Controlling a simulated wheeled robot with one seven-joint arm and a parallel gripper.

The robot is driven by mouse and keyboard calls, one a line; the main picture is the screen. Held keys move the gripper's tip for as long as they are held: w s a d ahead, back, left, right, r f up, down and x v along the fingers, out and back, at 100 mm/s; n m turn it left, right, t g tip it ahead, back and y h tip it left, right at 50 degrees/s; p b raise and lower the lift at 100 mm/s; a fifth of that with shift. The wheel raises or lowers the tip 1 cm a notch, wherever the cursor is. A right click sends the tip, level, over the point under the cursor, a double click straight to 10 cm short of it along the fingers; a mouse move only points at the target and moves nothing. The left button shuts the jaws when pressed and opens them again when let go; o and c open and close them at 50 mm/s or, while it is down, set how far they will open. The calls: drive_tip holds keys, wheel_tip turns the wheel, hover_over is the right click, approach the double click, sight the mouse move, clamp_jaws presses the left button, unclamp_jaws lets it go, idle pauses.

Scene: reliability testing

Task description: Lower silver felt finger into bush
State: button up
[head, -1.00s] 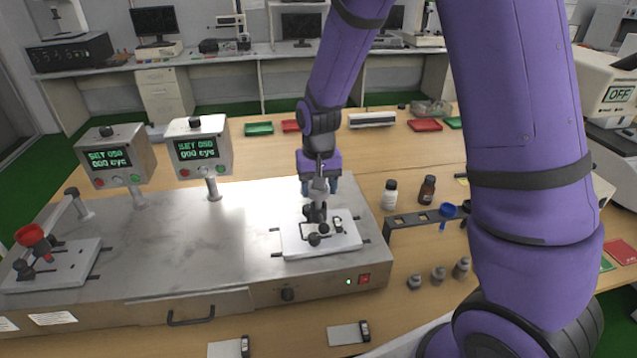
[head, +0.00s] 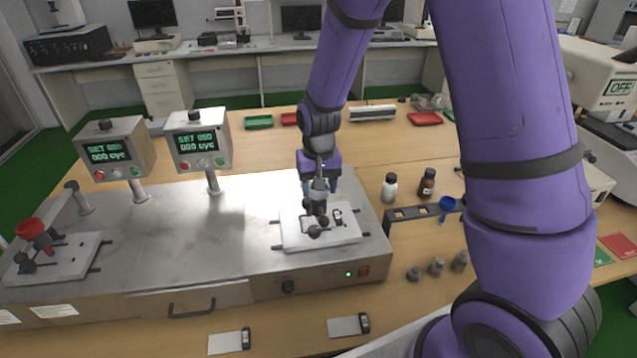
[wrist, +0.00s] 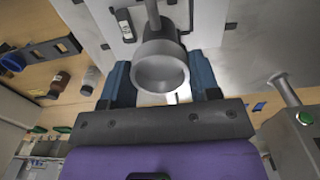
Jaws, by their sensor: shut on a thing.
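My gripper (head: 319,188) points down over the right-hand test station of the steel machine. Its two blue fingers are shut on the silver felt finger (wrist: 160,70), a grey metal piece with a round, cup-like end that faces the wrist camera. In the head view the silver finger (head: 319,198) stands roughly upright between the fingertips. Below it is the black holder with the bush (head: 317,221), above a white plate (head: 290,238). The silver finger's lower end meets or overlaps the holder in this view; I cannot tell how deep it sits. The bush's opening is hidden.
The left station holds a red-topped finger (head: 30,229). Two counter displays (head: 196,142) stand behind the machine. To the right are a dark rack (head: 405,214) with a blue-topped finger (head: 446,205), two bottles (head: 427,183) and several grey weights (head: 437,267).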

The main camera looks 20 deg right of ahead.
idle(0.4)
drive_tip(key=o, duration=1.3)
drive_tip(key=shift+f, duration=0.1)
drive_tip(key=shift+r, duration=3.55)
